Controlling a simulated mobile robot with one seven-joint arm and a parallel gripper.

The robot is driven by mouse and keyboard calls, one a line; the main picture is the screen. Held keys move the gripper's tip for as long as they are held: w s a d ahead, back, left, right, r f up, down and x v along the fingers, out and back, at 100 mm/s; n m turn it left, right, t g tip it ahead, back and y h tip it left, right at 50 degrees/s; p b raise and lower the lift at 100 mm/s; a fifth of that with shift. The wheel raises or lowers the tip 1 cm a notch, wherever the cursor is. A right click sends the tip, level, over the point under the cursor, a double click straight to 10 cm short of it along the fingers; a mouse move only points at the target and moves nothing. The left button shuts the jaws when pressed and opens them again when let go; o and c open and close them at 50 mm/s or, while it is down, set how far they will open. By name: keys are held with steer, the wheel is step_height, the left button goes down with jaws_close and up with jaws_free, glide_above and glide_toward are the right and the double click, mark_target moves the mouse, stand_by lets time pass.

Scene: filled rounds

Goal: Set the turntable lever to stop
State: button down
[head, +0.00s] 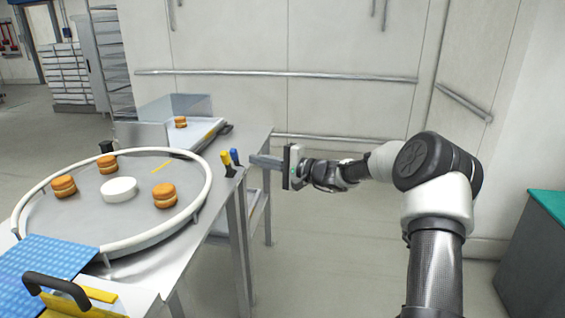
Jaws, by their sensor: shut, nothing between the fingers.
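The round grey turntable (130,213) with a pale raised rim stands on a metal table at the left. I cannot tell which one is the turntable lever, and no stop marking is readable.
Several filled rounds (165,195) and a white disc (119,189) sit on the turntable. A blue textured belt (45,262) and a black handle (56,287) are at the front left. A tray (187,139) with one round stands behind. The floor right of the table is clear.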

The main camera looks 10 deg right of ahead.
steer(key=p+v, duration=0.1)
steer(key=v, duration=0.8)
steer(key=shift+d, duration=0.2)
steer(key=shift+r, duration=0.1)
